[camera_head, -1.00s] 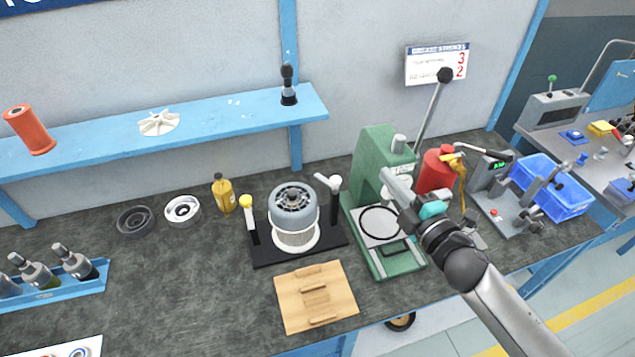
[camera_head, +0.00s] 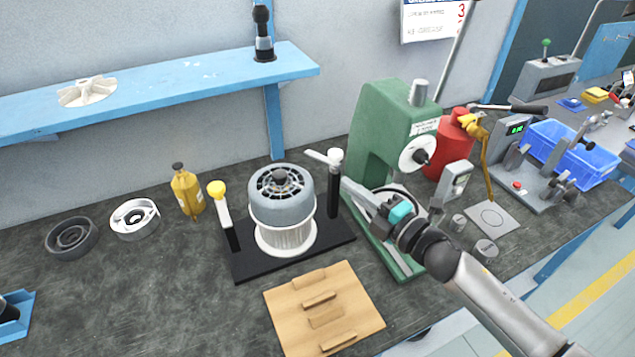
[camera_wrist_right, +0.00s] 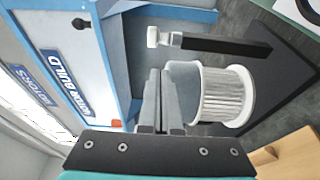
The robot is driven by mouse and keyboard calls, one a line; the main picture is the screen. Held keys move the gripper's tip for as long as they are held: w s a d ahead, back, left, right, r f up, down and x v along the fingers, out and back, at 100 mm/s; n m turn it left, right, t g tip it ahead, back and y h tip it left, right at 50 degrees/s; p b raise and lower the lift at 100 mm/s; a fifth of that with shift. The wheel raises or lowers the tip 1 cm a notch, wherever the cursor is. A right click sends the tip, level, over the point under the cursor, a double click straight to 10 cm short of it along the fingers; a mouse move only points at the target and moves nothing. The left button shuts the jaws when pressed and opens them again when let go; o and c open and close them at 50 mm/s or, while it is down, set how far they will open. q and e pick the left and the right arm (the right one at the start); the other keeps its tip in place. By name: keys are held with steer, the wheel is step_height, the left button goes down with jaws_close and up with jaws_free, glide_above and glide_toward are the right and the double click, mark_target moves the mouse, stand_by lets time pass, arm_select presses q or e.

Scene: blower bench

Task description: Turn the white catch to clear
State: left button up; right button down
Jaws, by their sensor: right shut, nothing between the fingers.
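The white catch (camera_head: 322,159) sits on top of a black post (camera_head: 334,195) at the right of the motor fixture. Its lever points left, toward the top rim of the grey motor (camera_head: 281,198); I cannot tell whether it overlaps the motor. My right gripper (camera_head: 346,183) is shut and empty, its tips close to the post, below the catch; contact cannot be told. In the right wrist view the shut fingers (camera_wrist_right: 158,74) are beside the motor's white ribbed part (camera_wrist_right: 226,95), and the white catch (camera_wrist_right: 163,38) shows apart from the tips. My left gripper is out of view.
A yellow-topped catch (camera_head: 217,190) stands at the fixture's left. A green press (camera_head: 385,135) is just right of the post, behind my right arm. A wooden board (camera_head: 350,290) lies in front. A yellow bottle (camera_head: 187,190) stands left.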

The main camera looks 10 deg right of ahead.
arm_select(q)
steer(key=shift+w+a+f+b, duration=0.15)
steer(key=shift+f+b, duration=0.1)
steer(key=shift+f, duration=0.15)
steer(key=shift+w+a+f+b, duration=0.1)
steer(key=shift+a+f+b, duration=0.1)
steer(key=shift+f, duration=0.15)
arm_select(e)
steer(key=f+x, duration=0.1)
steer(key=x, duration=0.9)
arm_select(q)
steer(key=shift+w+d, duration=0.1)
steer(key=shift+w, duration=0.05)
arm_select(e)
steer(key=shift+w+a+h, duration=0.1)
steer(key=shift+a+h, duration=0.05)
steer(key=shift+h, duration=0.15)
